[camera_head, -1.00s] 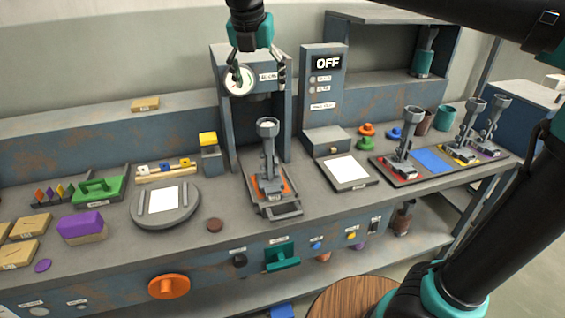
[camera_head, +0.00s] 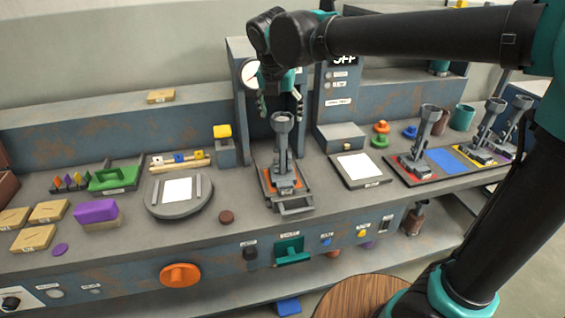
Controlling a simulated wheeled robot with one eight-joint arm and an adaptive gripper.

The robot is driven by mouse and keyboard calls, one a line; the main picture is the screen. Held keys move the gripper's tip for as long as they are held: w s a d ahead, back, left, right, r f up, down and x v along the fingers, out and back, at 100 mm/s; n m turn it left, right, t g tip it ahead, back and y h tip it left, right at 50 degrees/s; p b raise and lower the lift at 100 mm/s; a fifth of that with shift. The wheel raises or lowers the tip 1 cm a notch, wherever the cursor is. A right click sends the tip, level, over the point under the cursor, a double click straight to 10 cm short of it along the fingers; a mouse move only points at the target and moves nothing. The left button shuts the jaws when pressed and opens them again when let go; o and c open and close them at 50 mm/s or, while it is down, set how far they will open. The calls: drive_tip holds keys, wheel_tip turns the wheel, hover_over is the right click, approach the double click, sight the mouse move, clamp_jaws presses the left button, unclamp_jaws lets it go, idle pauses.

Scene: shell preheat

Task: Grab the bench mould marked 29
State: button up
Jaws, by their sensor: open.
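No number 29 is legible in the head view, so I cannot tell which piece bears it. A grey funnel-topped piece (camera_head: 283,150) stands upright on an orange-marked slide tray (camera_head: 292,204) in the bench press. Similar funnel-topped pieces stand at the right, one on a red pad (camera_head: 427,134), one on a yellow pad (camera_head: 490,128) and one on a purple pad (camera_head: 517,120). My gripper (camera_head: 281,107) is open and empty, fingers down. It appears just above or behind the funnel of the press piece; the depth is unclear.
The press frame (camera_head: 243,110) and an OFF panel (camera_head: 341,95) flank my gripper. At the left are a round turntable (camera_head: 180,211), a green block (camera_head: 114,178), a purple block (camera_head: 96,211) and several tan labelled blocks (camera_head: 33,238). My arm covers part of the back shelf.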

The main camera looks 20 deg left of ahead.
sight(282, 120)
drive_tip(key=shift+x, duration=1.75)
clamp_jaws()
